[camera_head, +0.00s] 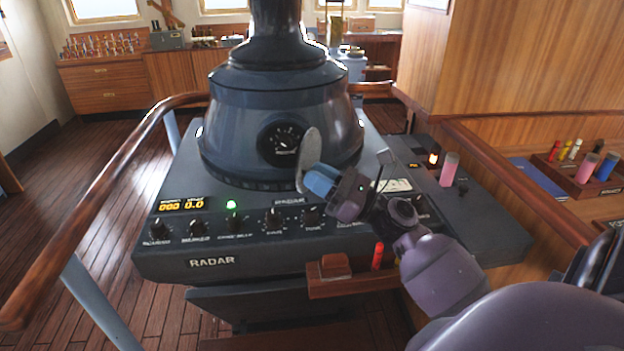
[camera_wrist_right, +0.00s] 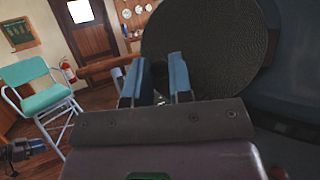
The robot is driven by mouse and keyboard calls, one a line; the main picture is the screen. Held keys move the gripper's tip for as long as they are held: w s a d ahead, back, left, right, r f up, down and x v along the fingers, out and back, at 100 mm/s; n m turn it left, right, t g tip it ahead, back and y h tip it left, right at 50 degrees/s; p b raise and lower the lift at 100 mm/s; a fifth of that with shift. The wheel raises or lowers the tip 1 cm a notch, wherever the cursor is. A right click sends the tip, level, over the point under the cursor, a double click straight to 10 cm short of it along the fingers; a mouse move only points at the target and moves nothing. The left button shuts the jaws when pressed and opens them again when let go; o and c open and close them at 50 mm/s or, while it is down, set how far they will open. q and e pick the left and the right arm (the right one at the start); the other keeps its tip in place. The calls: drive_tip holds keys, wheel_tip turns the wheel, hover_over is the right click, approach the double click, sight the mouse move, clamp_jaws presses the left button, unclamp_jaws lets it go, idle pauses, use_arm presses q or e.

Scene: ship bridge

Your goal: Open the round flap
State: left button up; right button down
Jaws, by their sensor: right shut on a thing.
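The round flap (camera_head: 309,160) is a thin grey disc on the front of the blue radar housing (camera_head: 225,130). It stands out from the housing, seen nearly edge-on, just right of a small round dial (camera_head: 284,138) that is uncovered. In the right wrist view the flap (camera_wrist_right: 215,45) shows a large, dark, ribbed face. My right gripper (camera_head: 312,178) has its blue fingers at the flap's lower edge and is shut on it; the fingers also show in the wrist view (camera_wrist_right: 155,80). A dark part with a blue tip (camera_wrist_right: 28,150), perhaps my left gripper, shows there; its jaws are unclear.
The radar console (camera_head: 215,262) has knobs, orange digits and a green light. A pink cylinder (camera_head: 449,170) stands on its right side. A wooden handrail (camera_head: 100,195) curves around the left. A turquoise chair (camera_wrist_right: 38,75) stands on the open floor in the wrist view.

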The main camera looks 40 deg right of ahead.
idle(0.4)
drive_tip(key=c, duration=1.1)
unclamp_jaws()
drive_tip(key=shift+o, duration=0.3)
drive_tip(key=shift+s+d, duration=0.1)
drive_tip(key=b+v, duration=0.1)
drive_tip(key=v, duration=0.5)
drive_tip(key=shift+s+d+f, duration=0.1)
drive_tip(key=shift+f, duration=0.1)
drive_tip(key=shift+s+d+f, duration=0.1)
drive_tip(key=shift+s+d, duration=0.15)
drive_tip(key=shift+s, duration=0.2)
